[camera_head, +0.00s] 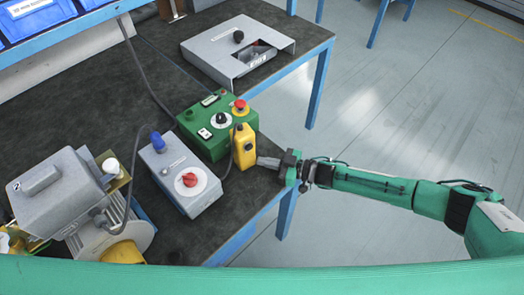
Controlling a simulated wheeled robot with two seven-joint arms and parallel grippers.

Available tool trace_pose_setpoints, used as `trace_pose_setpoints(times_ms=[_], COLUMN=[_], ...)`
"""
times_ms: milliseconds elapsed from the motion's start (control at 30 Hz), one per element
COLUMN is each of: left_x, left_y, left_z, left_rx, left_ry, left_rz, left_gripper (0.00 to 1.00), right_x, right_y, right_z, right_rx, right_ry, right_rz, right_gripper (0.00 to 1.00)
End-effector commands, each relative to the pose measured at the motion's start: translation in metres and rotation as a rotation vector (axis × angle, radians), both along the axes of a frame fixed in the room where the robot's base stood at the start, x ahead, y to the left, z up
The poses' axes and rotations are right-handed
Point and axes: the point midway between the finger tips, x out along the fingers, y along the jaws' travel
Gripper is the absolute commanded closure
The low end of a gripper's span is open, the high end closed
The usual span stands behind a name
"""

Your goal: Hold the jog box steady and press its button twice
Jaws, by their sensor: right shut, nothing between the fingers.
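The jog box looks to be the small yellow upright box (245,150) at the front right part of the dark bench, close against the green control box (213,140). A dark cable runs down its left side. A small dark spot shows on its upper face, too small to tell whether it is the button. My right gripper (263,162) comes in from the right, shut and empty, with its fingertips at the yellow box's lower right side. I cannot tell whether they touch it. My left gripper is not in view.
Left of the yellow box is a grey box (180,176) with a red knob and blue plug. A grey blower-like machine (52,190) stands at the left. A grey case (215,50) lies at the back. The bench edge runs just right of the yellow box.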

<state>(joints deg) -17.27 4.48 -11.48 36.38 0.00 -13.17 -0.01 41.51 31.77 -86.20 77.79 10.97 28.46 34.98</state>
Motion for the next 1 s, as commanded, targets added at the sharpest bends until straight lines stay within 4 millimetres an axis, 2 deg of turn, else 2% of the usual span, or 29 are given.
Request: trace_pose_setpoints(times_ms=[100,267,1000], left_x=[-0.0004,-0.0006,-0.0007], left_y=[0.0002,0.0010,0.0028], left_z=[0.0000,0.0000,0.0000], left_rx=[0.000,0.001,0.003], left_ry=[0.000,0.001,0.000], left_rz=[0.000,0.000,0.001], left_gripper=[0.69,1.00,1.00], right_x=[-0.0002,-0.0002,0.0001], right_y=[0.0003,0.0002,-0.0001], right_z=[0.0000,0.0000,0.0000], right_rx=[0.000,0.000,0.000], right_ry=[0.000,0.000,0.000], right_rz=[0.000,0.000,0.000], right_gripper=[1.00,1.00,1.00])
